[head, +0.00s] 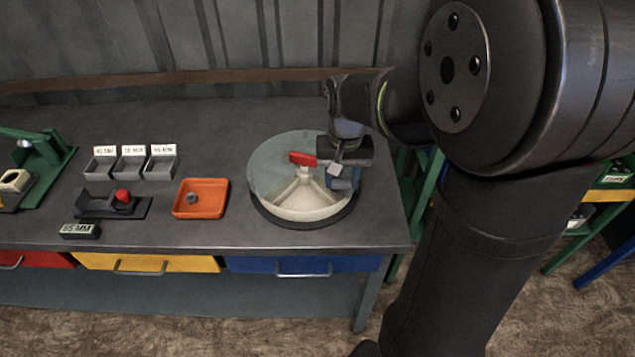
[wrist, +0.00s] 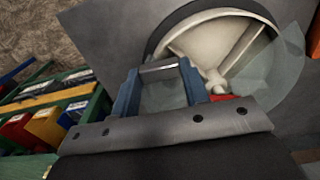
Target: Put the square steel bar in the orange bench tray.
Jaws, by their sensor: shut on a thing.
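My gripper (head: 340,174) is over the right side of a round divided carousel (head: 292,211). In the wrist view its two blue fingers (wrist: 160,78) are shut on the square steel bar (wrist: 158,67), a short grey piece lying across between the fingertips. The bar also shows as a small pale grey piece by the fingers in the head view (head: 336,169). Whether it is clear of the carousel is hard to tell. The orange bench tray (head: 212,199) stands on the bench left of the carousel, with a small dark grey part (head: 191,197) inside.
The carousel has a see-through cover (head: 272,160) and a red handle (head: 302,158). Three labelled grey bins (head: 130,168) stand behind and left of the tray. A dark fixture with a red knob (head: 123,196) and a "55 MM" block (head: 80,231) are further left.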

